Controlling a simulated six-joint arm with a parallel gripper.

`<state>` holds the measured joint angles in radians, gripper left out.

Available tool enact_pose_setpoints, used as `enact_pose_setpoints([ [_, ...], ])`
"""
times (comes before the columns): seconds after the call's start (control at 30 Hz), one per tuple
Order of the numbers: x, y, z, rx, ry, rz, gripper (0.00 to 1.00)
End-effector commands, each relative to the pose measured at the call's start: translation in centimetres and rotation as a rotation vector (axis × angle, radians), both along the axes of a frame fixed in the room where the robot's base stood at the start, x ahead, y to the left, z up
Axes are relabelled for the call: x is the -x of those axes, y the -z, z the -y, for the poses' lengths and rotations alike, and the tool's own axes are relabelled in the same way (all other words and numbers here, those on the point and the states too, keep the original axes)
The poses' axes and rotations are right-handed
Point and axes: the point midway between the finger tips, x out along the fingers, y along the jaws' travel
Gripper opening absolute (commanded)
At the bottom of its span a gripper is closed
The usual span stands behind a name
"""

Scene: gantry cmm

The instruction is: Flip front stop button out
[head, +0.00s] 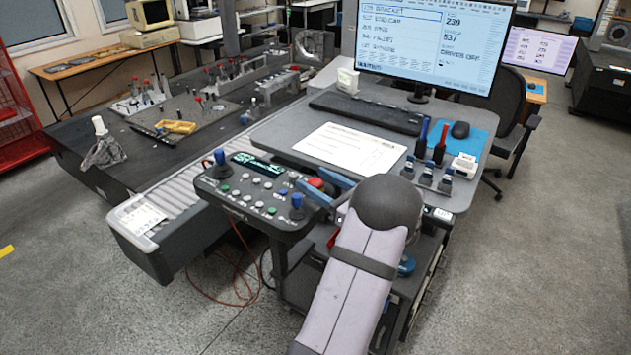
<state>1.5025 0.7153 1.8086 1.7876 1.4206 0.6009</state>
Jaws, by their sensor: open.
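A red mushroom-shaped stop button (315,184) is at the right end of the dark control panel (232,205). My gripper (313,185) is open, with its two blue fingers pointing left toward the panel. In the picture the button shows between the fingertips, and the fingers partly cover it. I cannot tell whether they touch it or whether it is pressed in. Another small red part (333,239) shows lower down, mostly hidden behind my arm.
Red cables (232,290) hang below. Open floor lies at the right.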

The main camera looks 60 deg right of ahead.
Motion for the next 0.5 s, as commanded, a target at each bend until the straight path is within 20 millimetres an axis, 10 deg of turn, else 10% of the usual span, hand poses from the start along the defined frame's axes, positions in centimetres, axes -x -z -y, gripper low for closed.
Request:
enact_pose_setpoints([
  [0.5, 6.1, 0.1, -1.1, 0.002, 0.003, 0.002, 0.51],
])
